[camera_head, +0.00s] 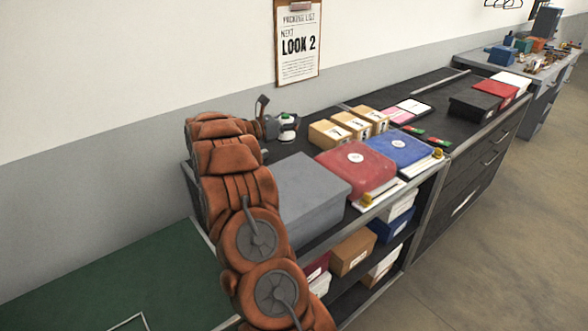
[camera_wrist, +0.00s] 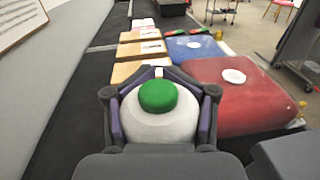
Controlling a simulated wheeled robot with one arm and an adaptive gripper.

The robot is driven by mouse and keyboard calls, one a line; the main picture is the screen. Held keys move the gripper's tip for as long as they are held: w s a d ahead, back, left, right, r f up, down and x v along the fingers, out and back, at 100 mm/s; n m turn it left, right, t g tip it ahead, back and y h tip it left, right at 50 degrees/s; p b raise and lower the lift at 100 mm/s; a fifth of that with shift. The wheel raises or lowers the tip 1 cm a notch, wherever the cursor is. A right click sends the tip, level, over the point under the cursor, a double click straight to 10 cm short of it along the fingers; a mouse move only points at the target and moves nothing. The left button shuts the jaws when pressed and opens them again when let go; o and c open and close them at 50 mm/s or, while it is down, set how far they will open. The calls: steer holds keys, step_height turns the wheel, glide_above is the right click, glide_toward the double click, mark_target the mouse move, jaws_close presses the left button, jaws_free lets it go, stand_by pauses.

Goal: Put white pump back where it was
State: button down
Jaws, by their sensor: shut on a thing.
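The white pump (camera_wrist: 160,125) shows as a rounded white body with a round green top. My gripper (camera_wrist: 159,98) is shut on it, with a finger on each side. In the head view the pump (camera_head: 288,122) is small, at the back of the black counter (camera_head: 440,88) near the wall. My gripper (camera_head: 272,126) reaches it from the left. The pump's underside is hidden in the wrist view, and I cannot tell whether it touches the counter.
A grey box (camera_head: 310,185) stands in front of my gripper. To the right are several tan boxes (camera_head: 330,133), a red case (camera_head: 355,165) and a blue case (camera_head: 400,147). A clipboard (camera_head: 298,45) hangs on the wall behind. A bare counter strip (camera_wrist: 95,75) runs along the wall.

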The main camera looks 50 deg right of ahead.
steer(key=shift+m+g+y, duration=0.3)
steer(key=shift+m+g, duration=0.1)
steer(key=shift+g, duration=0.1)
steer(key=shift+s+d+f+p, duration=0.25)
steer(key=shift+s+f, duration=0.15)
steer(key=shift+f, duration=1.35)
steer(key=shift+s+d+f+p, duration=0.3)
steer(key=shift+s+f, duration=0.05)
steer(key=shift+f, duration=1.4)
steer(key=shift+s+d+f+p, duration=0.25)
steer(key=shift+s+f, duration=0.15)
steer(key=shift+f, duration=1.35)
steer(key=shift+f, duration=0.45)
steer(key=shift+c, duration=1.8)
jaws_free()
